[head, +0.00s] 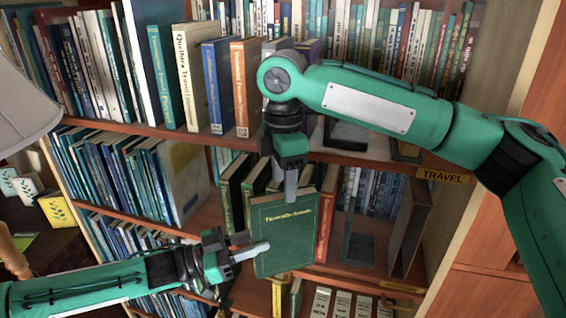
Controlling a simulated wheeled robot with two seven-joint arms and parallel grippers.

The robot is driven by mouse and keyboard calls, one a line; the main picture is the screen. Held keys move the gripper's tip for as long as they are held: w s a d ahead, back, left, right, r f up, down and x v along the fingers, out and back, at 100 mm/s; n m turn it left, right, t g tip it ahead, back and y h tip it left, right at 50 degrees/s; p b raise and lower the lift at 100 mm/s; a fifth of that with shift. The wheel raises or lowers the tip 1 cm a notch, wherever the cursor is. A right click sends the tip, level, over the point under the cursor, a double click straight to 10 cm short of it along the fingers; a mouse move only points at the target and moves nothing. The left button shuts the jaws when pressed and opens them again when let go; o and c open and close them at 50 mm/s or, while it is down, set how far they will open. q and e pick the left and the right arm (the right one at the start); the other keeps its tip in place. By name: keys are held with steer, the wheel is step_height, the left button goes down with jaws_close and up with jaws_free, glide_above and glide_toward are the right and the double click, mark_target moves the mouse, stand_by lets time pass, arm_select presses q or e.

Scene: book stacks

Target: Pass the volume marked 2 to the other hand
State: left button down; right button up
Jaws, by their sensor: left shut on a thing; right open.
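A green book (284,226) with a gold title and border on its cover is held upright, slightly tilted, in front of the middle shelf. No number 2 can be read on it. My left gripper (251,243) is shut on the book's left edge. My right gripper (299,187) points down at the book's top edge from above. It is open, with its fingertips close to the top edge; I cannot tell whether they touch or straddle it.
Green books (233,190) and a red book (327,226) stand on the shelf behind. A dark metal bookend (358,250) and a brown wooden holder (408,235) stand to the right. A yellow TRAVEL label (443,177) is on the shelf edge above. A lamp shade (22,108) is at the far left.

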mark_target(284, 211)
arm_select(q)
steer(key=shift+d+r, duration=0.1)
arm_select(e)
step_height(284, 211, down, 8)
steer(key=shift+f, duration=0.1)
jaws_close()
arm_select(q)
steer(key=c, duration=1)
jaws_free()
steer(key=shift+c, duration=0.2)
